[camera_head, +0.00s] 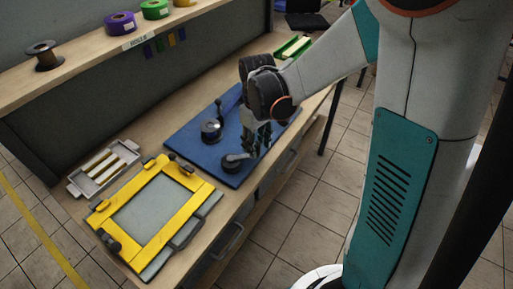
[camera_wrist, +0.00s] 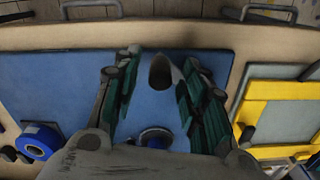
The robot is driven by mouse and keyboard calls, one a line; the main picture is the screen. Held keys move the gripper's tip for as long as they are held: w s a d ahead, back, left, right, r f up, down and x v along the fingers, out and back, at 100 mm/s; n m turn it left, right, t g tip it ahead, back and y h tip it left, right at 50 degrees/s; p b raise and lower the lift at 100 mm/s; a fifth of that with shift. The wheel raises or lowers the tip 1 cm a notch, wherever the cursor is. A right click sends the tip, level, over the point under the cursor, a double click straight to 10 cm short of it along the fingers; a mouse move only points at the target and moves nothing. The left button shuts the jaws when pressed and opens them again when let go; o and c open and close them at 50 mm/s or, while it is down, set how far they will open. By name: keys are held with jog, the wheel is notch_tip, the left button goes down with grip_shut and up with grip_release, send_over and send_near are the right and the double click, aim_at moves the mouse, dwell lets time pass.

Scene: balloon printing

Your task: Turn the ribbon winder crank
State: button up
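The ribbon winder stands on a blue board (camera_head: 183,143) on the bench. In the head view it shows a dark round part with an upright post (camera_head: 212,130) and a low dark disc (camera_head: 235,161) nearer the bench front. My gripper (camera_head: 257,138) points down over the board, close to the low disc. In the wrist view my gripper (camera_wrist: 158,88) has its fingers apart. A dark upright knob (camera_wrist: 161,72), apparently the crank handle, shows between them, with a gap on both sides.
A yellow frame (camera_head: 132,238) lies left of the board, beside a light tray (camera_head: 104,166) with strips. A blue roll (camera_wrist: 38,141) lies left in the wrist view. A shelf (camera_head: 92,59) with spools runs behind. Drawer handles (camera_head: 229,241) line the bench front.

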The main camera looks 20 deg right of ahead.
jog(key=shift+f, duration=0.75)
jog(key=shift+c, duration=0.5)
grip_shut()
jog(key=shift+s, duration=0.1)
